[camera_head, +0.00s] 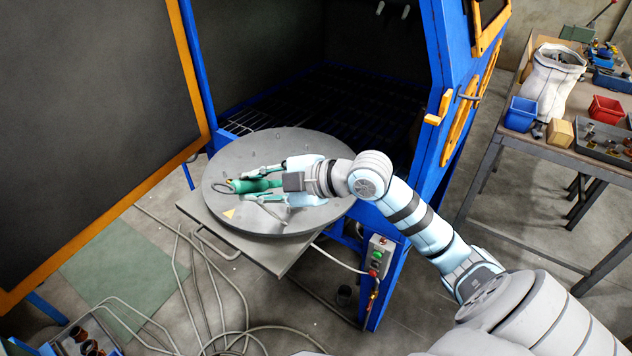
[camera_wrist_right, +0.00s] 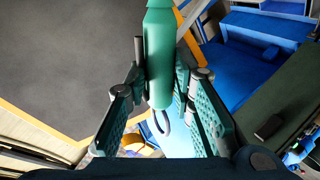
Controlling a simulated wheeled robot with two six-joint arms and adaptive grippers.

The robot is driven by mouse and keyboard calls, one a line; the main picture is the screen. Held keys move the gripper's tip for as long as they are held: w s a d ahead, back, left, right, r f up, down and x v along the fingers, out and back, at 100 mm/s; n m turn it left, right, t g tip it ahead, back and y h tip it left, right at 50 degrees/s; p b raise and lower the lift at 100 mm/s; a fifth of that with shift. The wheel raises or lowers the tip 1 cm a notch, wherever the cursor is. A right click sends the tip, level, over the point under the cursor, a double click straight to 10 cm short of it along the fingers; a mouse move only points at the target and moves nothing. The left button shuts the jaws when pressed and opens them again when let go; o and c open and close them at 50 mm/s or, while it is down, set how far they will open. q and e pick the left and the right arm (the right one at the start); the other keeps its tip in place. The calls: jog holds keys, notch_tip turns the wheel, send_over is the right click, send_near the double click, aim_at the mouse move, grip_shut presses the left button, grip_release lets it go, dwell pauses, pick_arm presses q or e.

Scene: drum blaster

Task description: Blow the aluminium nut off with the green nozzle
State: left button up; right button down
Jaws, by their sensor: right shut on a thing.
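My right gripper (camera_head: 256,188) reaches in from the right over the round grey turntable (camera_head: 325,214). It is shut on the green nozzle (camera_head: 241,186), whose end points left in the head view. The wrist view shows the green nozzle (camera_wrist_right: 158,45) between the two fingers of my right gripper (camera_wrist_right: 161,78), with a dark loop at its lower end. I cannot make out the aluminium nut; only tiny specks show on the turntable, and the gripper covers part of it. My left gripper is not in view.
The blue blast cabinet (camera_head: 440,150) stands open behind the turntable, its orange-edged door (camera_head: 90,110) swung left. A control box (camera_head: 377,255) hangs at its front. Hoses (camera_head: 205,290) lie on the floor. A workbench (camera_head: 560,160) with bins stands at right.

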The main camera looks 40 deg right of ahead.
jog(key=shift+w+d, duration=0.25)
jog(key=shift+w, duration=0.3)
jog(key=shift+w+a+r, duration=0.1)
jog(key=shift+w+a, duration=0.1)
jog(key=shift+a, duration=0.25)
jog(key=shift+w+a, duration=0.2)
jog(key=shift+a, duration=0.15)
jog(key=shift+d, duration=0.1)
jog(key=shift+s+d, duration=0.45)
jog(key=shift+d, duration=0.3)
